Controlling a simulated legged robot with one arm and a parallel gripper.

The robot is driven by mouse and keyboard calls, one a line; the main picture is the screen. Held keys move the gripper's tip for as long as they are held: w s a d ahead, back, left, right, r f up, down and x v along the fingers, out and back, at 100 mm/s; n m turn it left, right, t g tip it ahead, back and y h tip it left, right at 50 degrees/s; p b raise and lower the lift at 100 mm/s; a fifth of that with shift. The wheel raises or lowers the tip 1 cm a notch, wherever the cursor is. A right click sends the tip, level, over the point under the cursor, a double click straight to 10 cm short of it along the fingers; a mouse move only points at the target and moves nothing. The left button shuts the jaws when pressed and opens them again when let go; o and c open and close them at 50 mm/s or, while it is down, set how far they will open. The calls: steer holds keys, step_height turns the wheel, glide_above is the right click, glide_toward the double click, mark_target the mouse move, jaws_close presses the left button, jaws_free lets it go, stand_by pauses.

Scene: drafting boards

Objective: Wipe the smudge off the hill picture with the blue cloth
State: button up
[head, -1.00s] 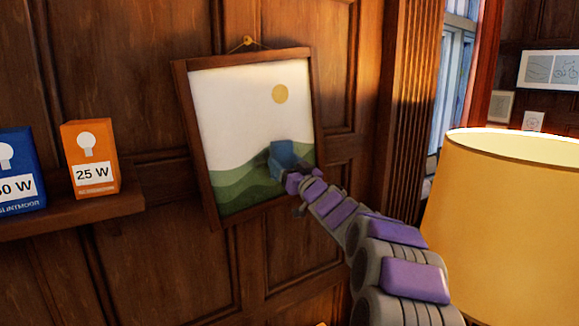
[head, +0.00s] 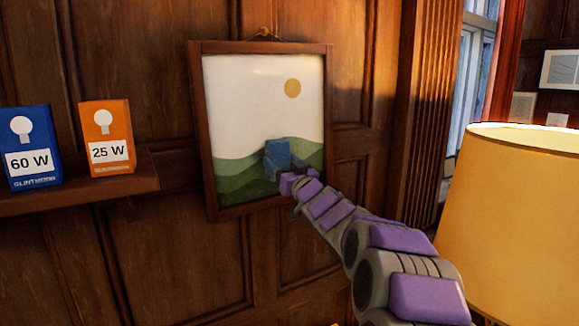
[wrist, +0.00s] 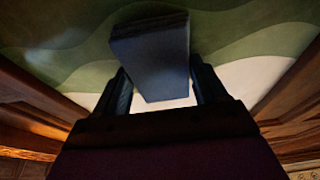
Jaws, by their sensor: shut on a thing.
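The hill picture (head: 235,105) hangs on the panelled wall in a brown wooden frame, with a yellow sun, pale sky and green hills. My gripper (head: 287,180) is shut on the blue cloth (head: 277,155), a folded pad, in front of the lower middle of the hills. In the wrist view the cloth (wrist: 150,55) sits between both fingers (wrist: 160,92), close against the green hills (wrist: 235,35); whether it touches is hard to tell. A faint greyish patch (wrist: 35,38) shows at left there; I cannot tell if it is the smudge. The cloth hides part of the picture.
A wooden shelf (head: 95,194) at left holds a blue 60 W box (head: 30,145) and an orange 25 W box (head: 106,135). A large yellow lampshade (head: 515,215) stands at right, close to my arm. A window (head: 470,80) is behind it.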

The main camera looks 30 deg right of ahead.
mark_target(272, 155)
steer(key=shift+a+r, duration=0.25)
steer(key=shift+a, duration=0.45)
steer(key=shift+a+r, duration=0.3)
steer(key=shift+a, duration=0.35)
steer(key=shift+a+r, duration=0.25)
steer(key=shift+a, duration=0.45)
steer(key=shift+d+r+p, duration=0.3)
steer(key=shift+d+p, duration=0.45)
steer(key=shift+p, duration=0.1)
steer(key=shift+d+p, duration=1.1)
steer(key=shift+d, duration=0.05)
steer(key=shift+d+r+p, duration=0.25)
steer(key=shift+d+p, duration=0.45)
steer(key=shift+p, duration=0.2)
steer(key=shift+d+p, duration=0.35)
steer(key=shift+d, duration=0.95)
steer(key=shift+w+d+r, duration=0.1)
steer(key=shift+d+r, duration=0.15)
steer(key=shift+d, duration=0.8)
steer(key=shift+w+d+r, duration=0.1)
steer(key=shift+d+r, duration=0.1)
steer(key=shift+d, duration=0.85)
steer(key=shift+s+d, duration=0.1)
steer(key=shift+d, duration=1.15)
